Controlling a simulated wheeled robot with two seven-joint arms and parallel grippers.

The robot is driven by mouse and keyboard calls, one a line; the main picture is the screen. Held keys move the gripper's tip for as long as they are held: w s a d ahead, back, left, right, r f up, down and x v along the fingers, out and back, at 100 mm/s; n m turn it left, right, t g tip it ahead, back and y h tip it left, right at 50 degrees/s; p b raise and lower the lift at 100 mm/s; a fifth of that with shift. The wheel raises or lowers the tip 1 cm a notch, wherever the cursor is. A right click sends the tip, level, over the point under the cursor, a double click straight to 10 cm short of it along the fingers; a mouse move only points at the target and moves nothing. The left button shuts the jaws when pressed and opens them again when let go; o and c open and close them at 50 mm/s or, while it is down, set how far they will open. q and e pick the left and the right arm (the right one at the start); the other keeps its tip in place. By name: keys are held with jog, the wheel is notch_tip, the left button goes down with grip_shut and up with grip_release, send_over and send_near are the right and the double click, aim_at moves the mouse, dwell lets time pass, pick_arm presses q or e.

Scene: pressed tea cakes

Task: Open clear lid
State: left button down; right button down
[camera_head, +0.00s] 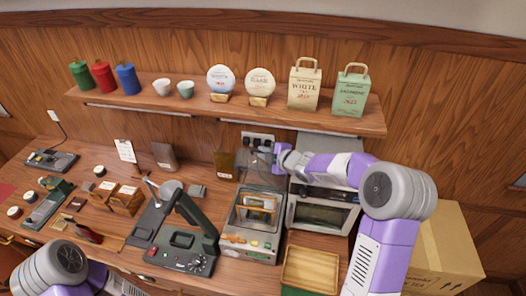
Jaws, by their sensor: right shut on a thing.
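The clear lid (256,168) is a see-through panel. It stands raised at the back of a grey machine (250,245) on the counter. Inside the open machine a small wooden-framed part (257,208) shows. My right gripper (272,153) reaches in from the right and is shut at the lid's upper edge; the fingertips are small and partly hidden. Of my left arm only a part shows at the lower left; its gripper is out of view.
A dark press with an arm (185,225) stands left of the machine. An oven (322,212) is at the right, with a wooden tray (310,268) in front. A shelf (200,110) with canisters, cups, tea cakes and bags hangs above. A cardboard box (450,250) is at the far right.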

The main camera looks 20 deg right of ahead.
jog(key=shift+a+r, duration=0.1)
jog(key=shift+r, duration=0.25)
jog(key=c, duration=1.2)
grip_release()
jog(key=shift+o, duration=0.2)
jog(key=shift+f, duration=0.1)
jog(key=v, duration=0.7)
jog(key=shift+s, duration=0.3)
